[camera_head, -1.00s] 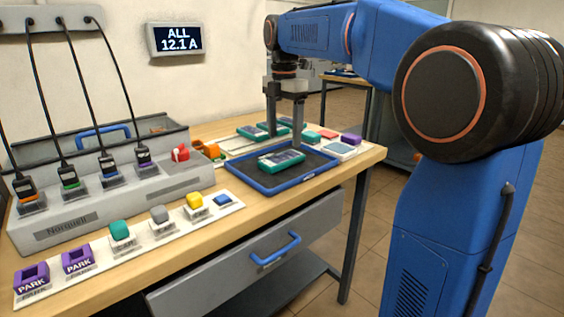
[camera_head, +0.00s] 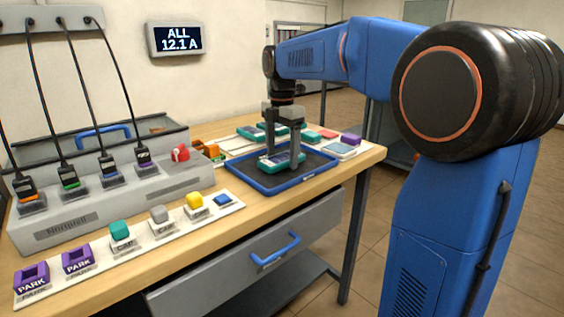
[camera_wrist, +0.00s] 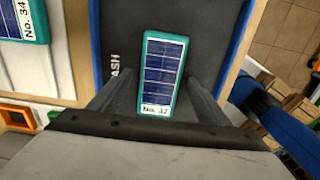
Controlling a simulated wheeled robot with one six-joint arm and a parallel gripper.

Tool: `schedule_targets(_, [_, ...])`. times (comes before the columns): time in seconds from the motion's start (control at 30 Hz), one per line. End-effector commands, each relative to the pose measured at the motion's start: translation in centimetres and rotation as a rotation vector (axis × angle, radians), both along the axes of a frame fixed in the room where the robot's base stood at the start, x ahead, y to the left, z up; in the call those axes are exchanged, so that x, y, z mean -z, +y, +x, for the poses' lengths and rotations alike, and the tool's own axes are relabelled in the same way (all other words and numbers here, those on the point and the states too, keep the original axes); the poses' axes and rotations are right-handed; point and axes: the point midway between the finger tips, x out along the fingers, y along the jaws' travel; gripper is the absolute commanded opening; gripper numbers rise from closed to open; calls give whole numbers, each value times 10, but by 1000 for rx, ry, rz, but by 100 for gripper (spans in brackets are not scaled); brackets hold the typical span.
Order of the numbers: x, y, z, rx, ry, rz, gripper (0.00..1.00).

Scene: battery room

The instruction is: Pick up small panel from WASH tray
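The small panel (camera_head: 281,161) has a teal frame and dark blue cells. It lies in the blue-rimmed WASH tray (camera_head: 313,179) on the bench. In the wrist view the panel (camera_wrist: 163,72) reads "No. 32", and part of the WASH lettering shows on the dark tray floor (camera_wrist: 122,18). My gripper (camera_head: 283,157) points down over the panel, with one finger on each side of it. In the wrist view my gripper (camera_wrist: 160,82) is open, with the panel between the fingers and gaps beside it. Whether the fingertips touch the tray floor I cannot tell.
Another teal-framed panel, "No. 34" (camera_wrist: 25,18), lies beyond the tray. The grey charger (camera_head: 90,207) with cables and a strip of coloured caps (camera_head: 158,229) are at the left.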

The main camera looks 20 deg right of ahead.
Motion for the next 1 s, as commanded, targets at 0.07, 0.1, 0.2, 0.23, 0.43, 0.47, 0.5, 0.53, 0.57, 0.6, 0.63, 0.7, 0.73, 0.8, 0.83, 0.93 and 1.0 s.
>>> schedule_targets(0.07, [0,0,0,0,0,0,50])
schedule_targets(0.1, [0,0,0,0,0,0,41])
schedule_targets(0.2, [0,0,0,0,0,0,23])
schedule_targets(0.23, [0,0,0,0,0,0,23])
schedule_targets(0.43, [-1,0,0,0,-1,0,23])
schedule_targets(0.47, [-2,0,0,0,-1,0,23])
schedule_targets(0.5, [-4,0,0,0,-1,0,23])
schedule_targets(0.53, [-7,0,1,0,-2,0,23])
schedule_targets(0.57, [-10,0,1,0,-3,0,23])
schedule_targets(0.6, [-15,0,1,0,-3,0,23])
schedule_targets(0.63, [-19,0,1,0,-3,0,23])
schedule_targets(0.7, [-31,0,1,0,-4,0,23])
schedule_targets(0.73, [-37,0,1,0,-3,0,23])
schedule_targets(0.8, [-50,0,1,0,-3,0,23])
schedule_targets(0.83, [-56,0,1,0,-3,0,23])
schedule_targets(0.93, [-73,0,1,0,-3,0,23])
schedule_targets(1.0, [-83,0,1,0,-2,0,23])
